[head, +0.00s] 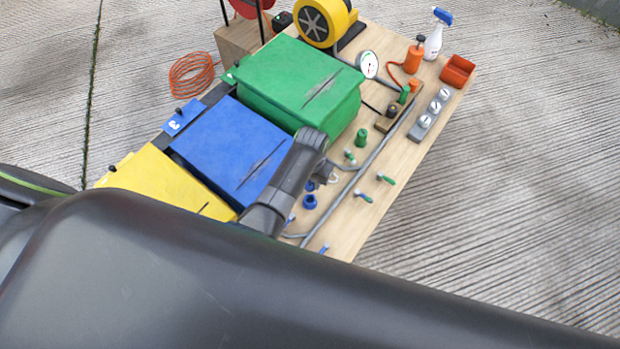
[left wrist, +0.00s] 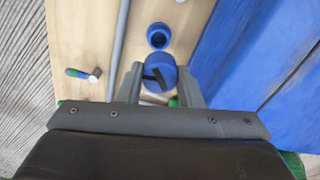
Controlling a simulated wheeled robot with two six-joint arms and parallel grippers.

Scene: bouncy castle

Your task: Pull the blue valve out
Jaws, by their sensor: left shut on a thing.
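The blue valve (left wrist: 160,70) shows in the left wrist view as a round blue piece with a dark slot, between the two fingers of my left gripper (left wrist: 161,82). The fingers are shut on it. A blue ring-shaped socket (left wrist: 158,36) with a dark opening is just beyond the valve, and the two look apart in that view. In the head view, the blue socket (head: 309,201) stands on the wooden board beside the blue box. My left gripper (head: 322,178) is just above it there, and my own wrist hides most of the valve. My right gripper is not in view.
Green (head: 300,80), blue (head: 228,150) and yellow (head: 160,185) boxes line the left of the wooden board (head: 400,165). A grey pipe (head: 345,190) and small green-handled taps (head: 386,179) lie close right of the gripper. A green valve (head: 362,138) stands farther back.

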